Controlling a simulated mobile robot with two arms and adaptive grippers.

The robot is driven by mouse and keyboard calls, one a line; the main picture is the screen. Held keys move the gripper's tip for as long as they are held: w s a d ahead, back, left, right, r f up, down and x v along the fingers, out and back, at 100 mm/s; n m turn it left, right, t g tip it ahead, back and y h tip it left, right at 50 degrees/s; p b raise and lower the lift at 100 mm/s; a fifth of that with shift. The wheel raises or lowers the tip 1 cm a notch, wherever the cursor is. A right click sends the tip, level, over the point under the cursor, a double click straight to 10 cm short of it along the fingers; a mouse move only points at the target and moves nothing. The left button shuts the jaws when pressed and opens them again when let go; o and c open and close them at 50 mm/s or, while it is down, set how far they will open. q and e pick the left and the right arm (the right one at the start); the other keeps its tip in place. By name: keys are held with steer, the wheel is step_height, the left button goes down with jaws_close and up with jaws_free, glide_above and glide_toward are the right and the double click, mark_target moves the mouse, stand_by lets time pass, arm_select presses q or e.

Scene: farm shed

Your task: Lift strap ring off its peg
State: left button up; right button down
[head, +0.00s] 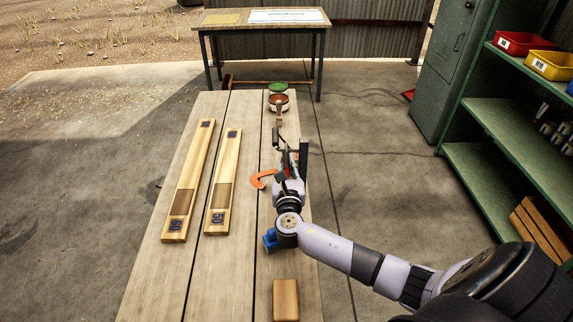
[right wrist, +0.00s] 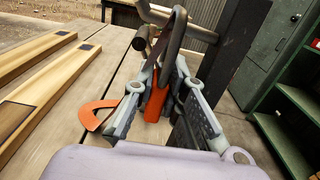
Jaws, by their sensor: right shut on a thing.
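My right gripper (head: 287,160) is over the wooden bench top (head: 238,262), near a dark upright post (head: 303,158). In the right wrist view its fingers (right wrist: 166,82) are closed around an orange strap part (right wrist: 157,97). A dark metal loop (right wrist: 178,30), which looks like the strap ring, rises just above the fingertips. A short dark peg-like bar (right wrist: 141,38) is beside the loop; I cannot tell whether they touch. A curved orange piece (head: 261,180) sticks out left of the gripper; it also shows in the right wrist view (right wrist: 92,115). My left gripper is out of view.
Two long wooden boards (head: 188,190) (head: 223,190) lie on the bench's left. Green shelves (head: 500,128) stand at the right. A small table (head: 262,22) stands behind.

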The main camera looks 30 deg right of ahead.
steer(key=shift+a+r, duration=0.1)
steer(key=shift+r, duration=0.6)
steer(key=w+a+b, duration=0.1)
steer(key=w+a, duration=0.1)
steer(key=a, duration=0.3)
steer(key=f+b+v, duration=0.2)
steer(key=v, duration=1.3)
steer(key=shift+f, duration=0.2)
steer(key=shift+a, duration=0.1)
steer(key=shift+w+r, duration=0.1)
steer(key=shift+r+p, duration=1.15)
steer(key=shift+p, duration=0.35)
steer(key=w+a, duration=0.4)
steer(key=a, duration=0.3)
steer(key=shift+w+a+b, duration=0.35)
